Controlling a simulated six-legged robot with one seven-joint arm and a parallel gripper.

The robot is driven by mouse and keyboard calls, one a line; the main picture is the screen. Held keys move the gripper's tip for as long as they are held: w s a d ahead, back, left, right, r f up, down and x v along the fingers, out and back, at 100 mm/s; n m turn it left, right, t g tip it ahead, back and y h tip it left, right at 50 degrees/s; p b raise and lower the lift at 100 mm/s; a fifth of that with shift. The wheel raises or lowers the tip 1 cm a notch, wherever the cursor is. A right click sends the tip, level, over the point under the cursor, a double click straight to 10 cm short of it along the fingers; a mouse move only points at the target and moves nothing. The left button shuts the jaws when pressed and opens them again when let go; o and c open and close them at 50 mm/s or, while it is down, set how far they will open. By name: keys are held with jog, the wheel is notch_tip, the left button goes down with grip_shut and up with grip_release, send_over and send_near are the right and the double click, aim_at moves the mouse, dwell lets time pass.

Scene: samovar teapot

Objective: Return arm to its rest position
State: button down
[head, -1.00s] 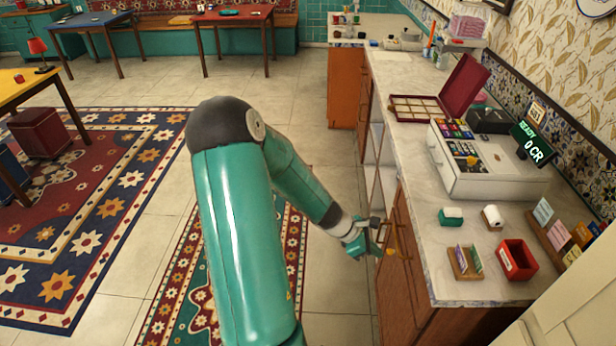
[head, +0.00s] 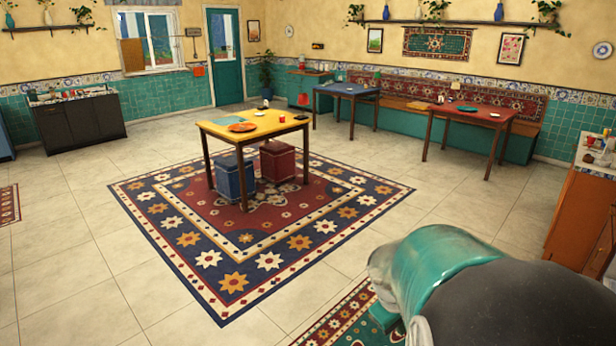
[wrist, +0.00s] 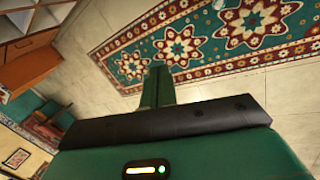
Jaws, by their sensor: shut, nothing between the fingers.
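My arm (head: 450,275) is folded close to the body camera at the lower right of the head view, its teal and dark grey links filling that corner. I cannot make out my gripper's fingertips there. In the wrist view my gripper's teal fingers (wrist: 157,82) are together with nothing between them. They are in the air over the pale tiled floor and overlap the edge of a patterned runner rug (wrist: 200,45) in the picture. Nothing is seen touching the fingers.
A yellow table (head: 270,128) with blue and red stools stands on a large patterned rug (head: 170,255). A blue table (head: 346,90) and a red table (head: 470,113) stand at the back. A wooden counter cabinet (head: 580,215) is at the right. Open tiled floor lies left.

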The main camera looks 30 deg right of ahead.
jog(key=w+a+r+t+y, duration=0.15)
jog(key=a+r, duration=0.25)
jog(key=a, duration=0.5)
jog(key=w+a+r+t, duration=0.3)
jog(key=a+r, duration=0.2)
jog(key=a, duration=0.3)
jog(key=s+a+r+y, duration=0.1)
jog(key=a+r, duration=0.1)
jog(key=a, duration=0.4)
jog(key=s+a+r+t+y, duration=0.1)
jog(key=a+r, duration=0.1)
jog(key=a, duration=0.4)
jog(key=shift+s+a+r+n, duration=0.25)
jog(key=shift+s+n, duration=0.05)
jog(key=shift+s, duration=0.1)
jog(key=shift+d+t, duration=0.15)
jog(key=shift+t, duration=0.1)
